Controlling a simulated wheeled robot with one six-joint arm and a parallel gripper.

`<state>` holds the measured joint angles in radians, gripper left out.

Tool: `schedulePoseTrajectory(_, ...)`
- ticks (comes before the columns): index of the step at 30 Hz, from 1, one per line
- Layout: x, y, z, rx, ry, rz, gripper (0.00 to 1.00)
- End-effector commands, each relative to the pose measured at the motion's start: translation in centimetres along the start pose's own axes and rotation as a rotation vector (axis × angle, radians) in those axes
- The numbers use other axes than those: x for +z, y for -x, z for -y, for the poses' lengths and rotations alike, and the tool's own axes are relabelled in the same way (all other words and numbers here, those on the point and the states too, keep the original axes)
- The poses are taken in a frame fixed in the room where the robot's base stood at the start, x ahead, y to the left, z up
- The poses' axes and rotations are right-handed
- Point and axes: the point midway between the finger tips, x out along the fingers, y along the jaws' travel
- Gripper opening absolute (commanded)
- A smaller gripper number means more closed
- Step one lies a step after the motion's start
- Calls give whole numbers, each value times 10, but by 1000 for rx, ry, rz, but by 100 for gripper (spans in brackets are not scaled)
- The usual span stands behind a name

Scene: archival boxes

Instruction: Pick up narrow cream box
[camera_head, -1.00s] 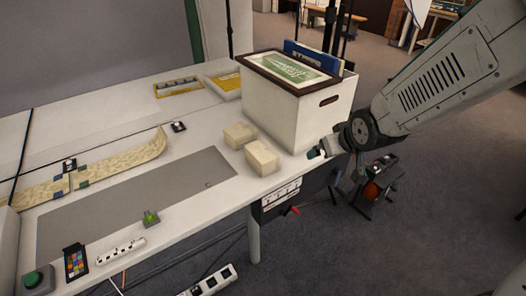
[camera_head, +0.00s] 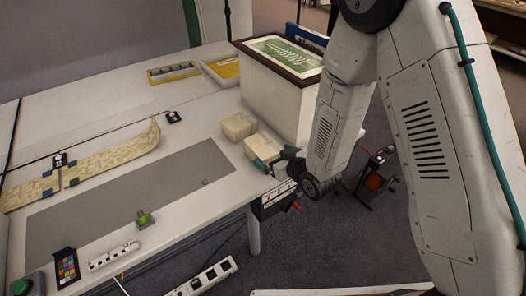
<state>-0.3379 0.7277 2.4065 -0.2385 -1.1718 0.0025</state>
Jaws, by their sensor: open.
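Two small cream boxes lie side by side on the white table, left of a large white box. The nearer cream box (camera_head: 262,143) sits close to the table's front edge, and the farther cream box (camera_head: 238,125) is just behind it to the left. I cannot tell surely which is the narrow one. My gripper (camera_head: 276,161) is open, with dark teal fingertips, at the front right of the nearer box. Its fingers cover the lower front of that box in the picture. Whether they touch it is not clear.
The large white box (camera_head: 272,100) with a dark-rimmed green-and-white lid stands just behind. Yellow trays (camera_head: 172,72) lie at the back.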

Motion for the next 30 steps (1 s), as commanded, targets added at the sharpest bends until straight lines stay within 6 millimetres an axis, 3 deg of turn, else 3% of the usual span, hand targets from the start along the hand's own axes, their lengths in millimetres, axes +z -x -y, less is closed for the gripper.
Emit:
schedulePoseTrajectory(9, -2, -44, 5, 0, 1, 1, 100)
schedulePoseTrajectory(18, -2, -50, 5, 0, 1, 1, 100)
schedulePoseTrajectory(19, -2, -50, 5, 0, 1, 1, 97)
schedulePoseTrajectory(25, -2, -50, 5, 0, 1, 1, 44)
schedulePoseTrajectory(30, -2, -50, 5, 0, 1, 0, 44)
